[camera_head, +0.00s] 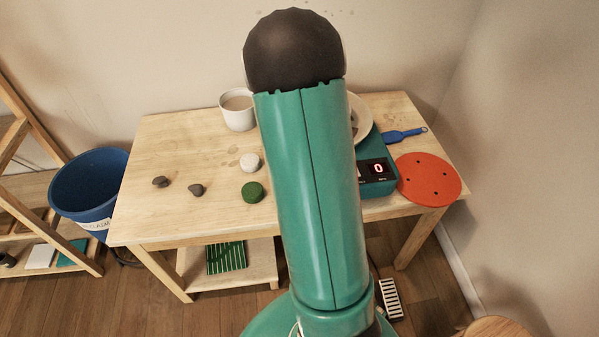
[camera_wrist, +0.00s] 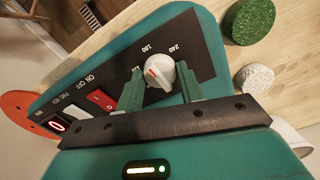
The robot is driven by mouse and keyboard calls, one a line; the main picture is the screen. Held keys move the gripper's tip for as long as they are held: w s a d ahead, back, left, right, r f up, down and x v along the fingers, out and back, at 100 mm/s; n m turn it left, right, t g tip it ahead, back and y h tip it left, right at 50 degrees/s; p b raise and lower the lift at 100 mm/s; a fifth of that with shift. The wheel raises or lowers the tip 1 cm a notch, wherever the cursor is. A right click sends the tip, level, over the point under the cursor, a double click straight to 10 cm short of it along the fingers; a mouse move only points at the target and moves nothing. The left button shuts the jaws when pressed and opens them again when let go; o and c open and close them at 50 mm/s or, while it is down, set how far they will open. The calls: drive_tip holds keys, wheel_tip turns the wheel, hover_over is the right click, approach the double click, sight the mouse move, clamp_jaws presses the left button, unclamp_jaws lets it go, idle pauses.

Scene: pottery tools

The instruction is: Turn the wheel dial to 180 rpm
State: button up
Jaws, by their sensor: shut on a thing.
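The teal pottery wheel (camera_head: 380,187) stands on the table, mostly hidden behind my arm in the head view; its red display there reads 0. In the wrist view the white dial (camera_wrist: 160,72) sits on a black panel with marks 180 and 240 readable and another partly hidden by a finger. The dial's red line slants toward the upper left, roughly toward the 180 side; its exact setting is hard to tell. My gripper (camera_wrist: 160,83) is shut on the dial, one green finger on each side. My gripper is hidden in the head view.
A red switch (camera_wrist: 101,98) and a white one lie close by my left finger. A red disc (camera_head: 430,180) and blue tool (camera_head: 404,135) are at the right. A white cup (camera_head: 237,110), green sponge (camera_head: 252,192) and dark lumps are on the left tabletop.

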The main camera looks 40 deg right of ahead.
drive_tip(key=shift+m, duration=0.7)
drive_tip(key=o, duration=1)
drive_tip(key=shift+r, duration=0.1)
wheel_tip(320, 180, up, 14)
drive_tip(key=shift+f, duration=0.15)
